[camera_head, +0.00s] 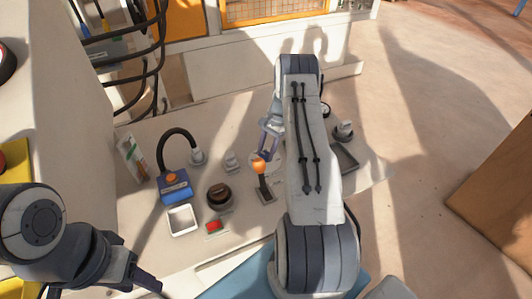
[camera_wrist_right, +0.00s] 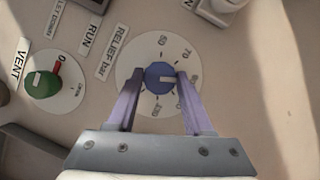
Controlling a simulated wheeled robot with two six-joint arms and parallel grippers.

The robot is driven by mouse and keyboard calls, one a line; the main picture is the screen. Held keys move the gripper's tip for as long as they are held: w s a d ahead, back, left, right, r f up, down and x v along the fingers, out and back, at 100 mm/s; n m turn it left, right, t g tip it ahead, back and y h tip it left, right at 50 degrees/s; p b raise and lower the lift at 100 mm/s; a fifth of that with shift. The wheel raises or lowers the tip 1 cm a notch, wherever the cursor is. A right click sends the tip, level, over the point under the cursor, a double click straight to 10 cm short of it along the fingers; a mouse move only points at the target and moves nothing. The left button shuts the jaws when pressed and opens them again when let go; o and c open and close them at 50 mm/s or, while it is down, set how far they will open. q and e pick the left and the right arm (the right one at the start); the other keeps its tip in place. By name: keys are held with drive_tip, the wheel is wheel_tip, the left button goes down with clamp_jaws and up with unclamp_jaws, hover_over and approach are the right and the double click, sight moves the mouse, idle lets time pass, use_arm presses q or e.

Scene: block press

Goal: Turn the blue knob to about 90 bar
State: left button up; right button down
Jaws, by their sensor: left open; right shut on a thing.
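The blue knob (camera_wrist_right: 158,78) sits at the centre of a round white dial (camera_wrist_right: 132,57) marked RELIEF bar in the right wrist view. My right gripper (camera_wrist_right: 157,80) has one finger on each side of the knob and is shut on it. The white line on the knob points right in the picture, below the 70 mark; the right finger partly covers the scale there. In the head view my right gripper (camera_head: 268,140) is over the bench and the knob is hidden. My left gripper (camera_head: 100,288) is open and empty at the bottom left, partly out of view.
A green VENT knob (camera_wrist_right: 42,84) is left of the dial. On the bench are an orange-topped lever (camera_head: 260,168), a dark round knob (camera_head: 219,195), a red button (camera_head: 214,226), a blue box (camera_head: 174,187) with a black hose, and a white tray (camera_head: 183,220).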

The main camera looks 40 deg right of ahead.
idle(0.3)
drive_tip(key=shift+c, duration=1.5)
unclamp_jaws()
drive_tip(key=shift+r, duration=0.15)
drive_tip(key=b+v, duration=0.1)
drive_tip(key=v, duration=0.9)
drive_tip(key=shift+r, duration=0.15)
